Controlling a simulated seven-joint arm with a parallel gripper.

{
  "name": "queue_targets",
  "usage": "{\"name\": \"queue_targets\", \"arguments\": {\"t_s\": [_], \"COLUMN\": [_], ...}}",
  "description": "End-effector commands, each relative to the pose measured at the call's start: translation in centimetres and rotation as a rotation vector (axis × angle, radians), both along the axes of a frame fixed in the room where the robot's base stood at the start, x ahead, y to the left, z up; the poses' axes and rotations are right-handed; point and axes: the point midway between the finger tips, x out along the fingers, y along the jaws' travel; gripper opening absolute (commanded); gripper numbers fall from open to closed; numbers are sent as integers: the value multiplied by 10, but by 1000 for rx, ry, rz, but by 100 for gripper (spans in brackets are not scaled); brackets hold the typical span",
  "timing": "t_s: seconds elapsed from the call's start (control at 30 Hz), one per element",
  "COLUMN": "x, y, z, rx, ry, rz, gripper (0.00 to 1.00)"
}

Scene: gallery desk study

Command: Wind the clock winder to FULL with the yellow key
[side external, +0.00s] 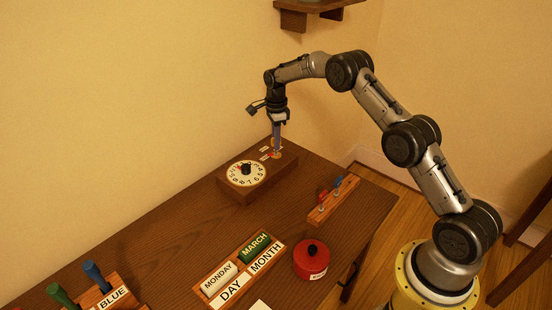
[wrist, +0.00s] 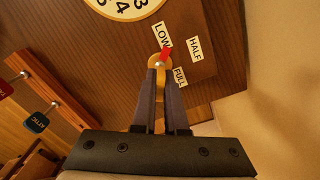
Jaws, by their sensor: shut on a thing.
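The clock winder sits on the wooden clock base (side external: 255,178), beside the round numbered dial (side external: 246,173). In the wrist view its labels read LOW (wrist: 162,36), HALF (wrist: 196,49) and FULL (wrist: 179,77). A red pointer (wrist: 166,54) lies at the lower end of the LOW label. My gripper (wrist: 160,80) is shut on the yellow key (wrist: 160,108), which runs between the fingers to the winder. In the side view my gripper (side external: 277,149) points straight down over the winder end of the base. Whether the key is seated is hidden.
A wooden rack (side external: 322,215) with a red and a blue tagged key stands to the right; it also shows in the wrist view (wrist: 50,88). A red round pot (side external: 311,262), a day and month block holder (side external: 217,276) and coloured handles (side external: 95,275) stand nearer. The desk middle is clear.

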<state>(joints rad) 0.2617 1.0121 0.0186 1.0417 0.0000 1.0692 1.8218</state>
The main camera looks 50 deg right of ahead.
Motion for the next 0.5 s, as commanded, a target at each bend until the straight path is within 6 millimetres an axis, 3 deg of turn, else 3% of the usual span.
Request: {"name": "queue_targets", "arguments": {"t_s": [0.3, 0.5], "x": [0, 0], "y": [0, 0], "z": [0, 0], "rx": [0, 0], "ry": [0, 0], "rz": [-23, -194], "gripper": [0, 0]}}
